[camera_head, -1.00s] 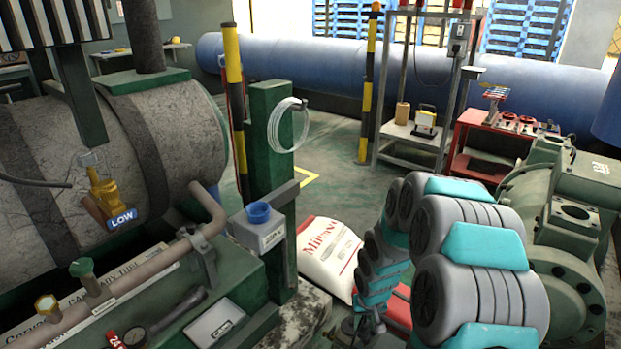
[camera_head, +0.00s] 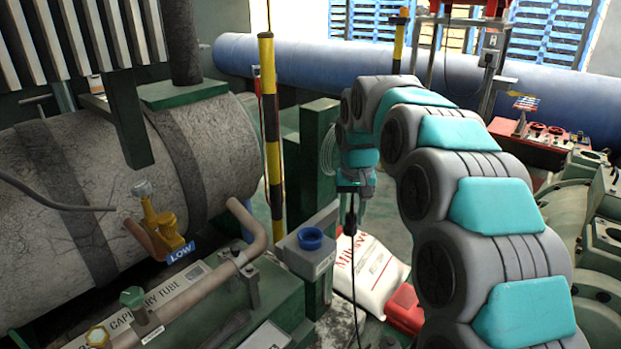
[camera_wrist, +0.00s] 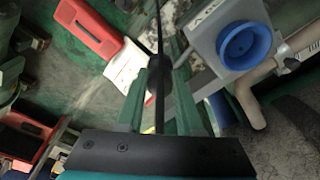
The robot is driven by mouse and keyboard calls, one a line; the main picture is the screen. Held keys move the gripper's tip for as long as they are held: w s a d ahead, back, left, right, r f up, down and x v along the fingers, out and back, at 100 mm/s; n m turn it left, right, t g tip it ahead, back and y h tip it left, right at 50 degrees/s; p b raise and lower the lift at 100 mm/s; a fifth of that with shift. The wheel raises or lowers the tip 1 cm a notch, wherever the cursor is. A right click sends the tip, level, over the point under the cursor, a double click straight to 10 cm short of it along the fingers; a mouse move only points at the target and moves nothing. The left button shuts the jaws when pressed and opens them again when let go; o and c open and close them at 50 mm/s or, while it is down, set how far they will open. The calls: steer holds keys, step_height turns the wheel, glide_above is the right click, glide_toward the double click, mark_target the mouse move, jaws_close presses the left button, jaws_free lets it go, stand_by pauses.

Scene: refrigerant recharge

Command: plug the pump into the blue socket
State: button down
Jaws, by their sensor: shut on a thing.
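The blue socket (camera_head: 310,238) is a round blue ring on top of a grey box (camera_head: 306,260) at the end of the green machine. In the wrist view the socket (camera_wrist: 245,46) is at the upper right, open and empty. My gripper (camera_head: 353,188) is up and to the right of the socket, apart from it. In the wrist view its green fingers (camera_wrist: 160,95) are shut on a black plug (camera_wrist: 153,80) with a thin black cord. The cord (camera_head: 354,265) hangs below my gripper in the head view. The pump itself cannot be made out.
A green post (camera_head: 318,150) with a coiled clear hose stands behind the socket. A brown pipe (camera_head: 200,290) runs close on its left. A white sack (camera_head: 375,275) and a red case (camera_head: 405,308) lie on the floor to the right.

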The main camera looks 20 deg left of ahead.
steer(key=s+a+r+n, duration=0.2)
steer(key=s+a+r, duration=0.55)
steer(key=r, duration=0.35)
steer(key=shift+w+a+f+b, duration=0.15)
steer(key=shift+f+b, duration=0.55)
steer(key=shift+f, duration=1.05)
steer(key=shift+w+f+b, duration=0.2)
steer(key=shift+f+b, duration=0.45)
steer(key=shift+f, duration=1.05)
steer(key=shift+s+f+b, duration=0.1)
steer(key=shift+f+b, duration=0.25)
steer(key=shift+f, duration=1.25)
steer(key=shift+c, duration=2.3)
jaws_free()
